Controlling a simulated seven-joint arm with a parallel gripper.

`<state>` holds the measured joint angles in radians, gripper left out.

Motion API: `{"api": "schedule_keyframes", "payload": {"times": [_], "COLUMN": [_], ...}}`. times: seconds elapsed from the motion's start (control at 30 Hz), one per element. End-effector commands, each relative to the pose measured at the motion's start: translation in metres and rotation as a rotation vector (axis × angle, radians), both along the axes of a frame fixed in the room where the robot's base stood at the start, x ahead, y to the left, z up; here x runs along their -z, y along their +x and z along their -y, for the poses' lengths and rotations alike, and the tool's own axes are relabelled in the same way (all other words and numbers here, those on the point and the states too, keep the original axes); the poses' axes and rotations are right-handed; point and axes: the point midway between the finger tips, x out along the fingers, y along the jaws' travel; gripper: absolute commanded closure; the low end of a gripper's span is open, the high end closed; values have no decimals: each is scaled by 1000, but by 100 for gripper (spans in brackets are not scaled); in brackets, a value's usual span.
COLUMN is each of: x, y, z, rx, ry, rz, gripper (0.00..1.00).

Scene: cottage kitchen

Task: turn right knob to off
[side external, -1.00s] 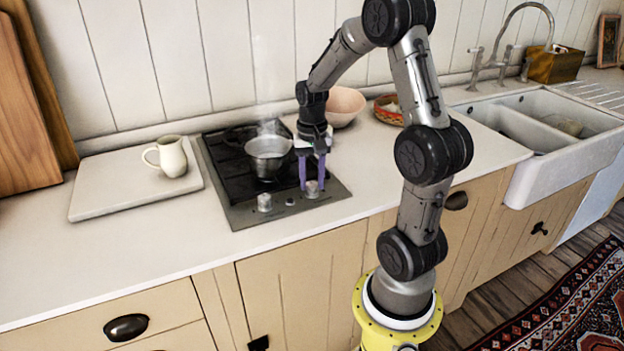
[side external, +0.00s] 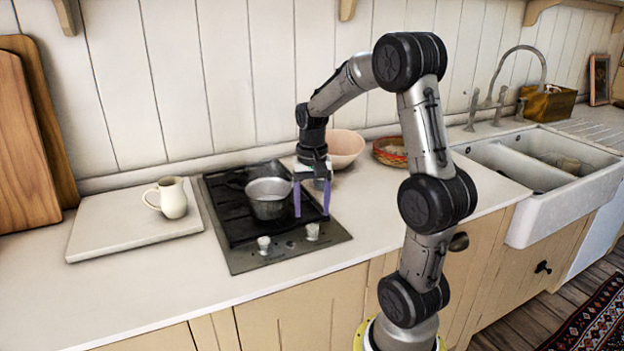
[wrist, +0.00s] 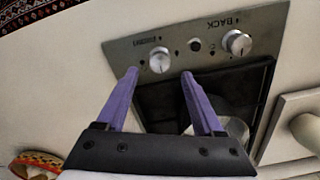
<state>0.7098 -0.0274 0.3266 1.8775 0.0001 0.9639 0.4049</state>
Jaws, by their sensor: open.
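The gas hob (side external: 243,262) has two metal knobs on its front panel. The right knob (side external: 312,231) also shows in the wrist view (wrist: 160,60), just beyond and between my fingertips. The left knob (side external: 263,243) shows in the wrist view (wrist: 238,42) beside the word BACK. My gripper (side external: 312,214) is open and empty, its purple fingers pointing down above the panel, apart from the right knob. It also shows in the wrist view (wrist: 158,73). The right knob's exact pointer angle is too small to read.
A metal pot (side external: 268,208) stands on the hob, left of my gripper. A pink bowl (side external: 345,146) and a patterned basket (side external: 390,150) are behind. A white jug (side external: 173,198) stands on a pale board (side external: 95,232) at left. The front counter is clear.

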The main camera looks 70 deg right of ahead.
Motion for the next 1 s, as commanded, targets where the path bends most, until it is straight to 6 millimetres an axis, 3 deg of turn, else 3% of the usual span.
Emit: {"api": "schedule_keyframes", "payload": {"times": [0.2, 0.4, 0.6, 1.0], "x": [-49, -79, -91, -91], "y": [1, 0, 0, 0], "z": [1, 0, 0, 0], "rx": [0, 1, 1, 1], "ry": [-4, -2, 0, -1], "rz": [4, 2, 1, 0], "gripper": [31, 31, 31, 31]}}
